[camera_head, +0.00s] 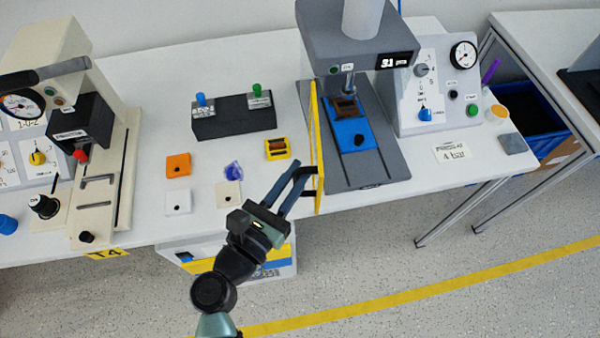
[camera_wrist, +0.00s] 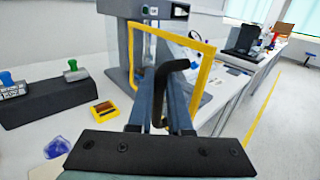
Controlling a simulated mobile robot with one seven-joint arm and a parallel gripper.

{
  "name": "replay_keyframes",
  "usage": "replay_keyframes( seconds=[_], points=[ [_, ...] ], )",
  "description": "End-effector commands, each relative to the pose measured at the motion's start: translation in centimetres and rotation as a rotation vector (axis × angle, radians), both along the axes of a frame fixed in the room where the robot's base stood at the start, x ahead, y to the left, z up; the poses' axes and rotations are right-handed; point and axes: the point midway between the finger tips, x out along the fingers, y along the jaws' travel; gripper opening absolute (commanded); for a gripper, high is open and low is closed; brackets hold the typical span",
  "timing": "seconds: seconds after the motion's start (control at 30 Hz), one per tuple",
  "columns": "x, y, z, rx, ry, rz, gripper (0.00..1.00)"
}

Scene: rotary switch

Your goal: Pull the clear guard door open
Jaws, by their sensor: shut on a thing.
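The clear guard door (camera_head: 318,140) has a yellow frame. In the head view it is nearly edge-on along the left side of the grey press (camera_head: 345,35), with its near end by the table's front edge. In the wrist view its yellow frame (camera_wrist: 207,72) stands upright, and the press (camera_wrist: 122,45) shows behind it. A black handle (camera_wrist: 174,68) sticks out from the door. My gripper (camera_head: 302,174) is shut on this handle, with the dark fingers on either side of it. The handle's grip is partly hidden by the fingers in the head view.
A blue fixture (camera_head: 352,133) with a brown part sits on the press base. A grey gauge panel (camera_head: 437,85) stands to its right. A two-button box (camera_head: 233,117), a yellow part (camera_head: 277,149) and small tiles lie left of the door. A beige machine (camera_head: 110,150) is further left.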

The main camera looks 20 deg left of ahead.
Motion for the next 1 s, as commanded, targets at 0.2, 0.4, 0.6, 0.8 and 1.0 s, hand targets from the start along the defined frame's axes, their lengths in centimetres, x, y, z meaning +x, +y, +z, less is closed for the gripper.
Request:
replay_keyframes(
  seconds=[0.2, 0.4, 0.6, 0.8, 1.0],
  points=[
    [0.2, 0.2, 0.4, -0.001, -0.009, 0.009, 0.00],
    [0.2, 0.2, 0.4, -0.001, -0.009, 0.008, 0.00],
    [0.2, 0.1, 0.4, -0.001, -0.009, 0.007, 0.28],
    [0.1, 0.1, 0.2, 0.000, -0.005, 0.006, 0.30],
    [-0.9, 0.4, -0.1, 0.001, -0.001, 0.007, 0.30]
  ],
)
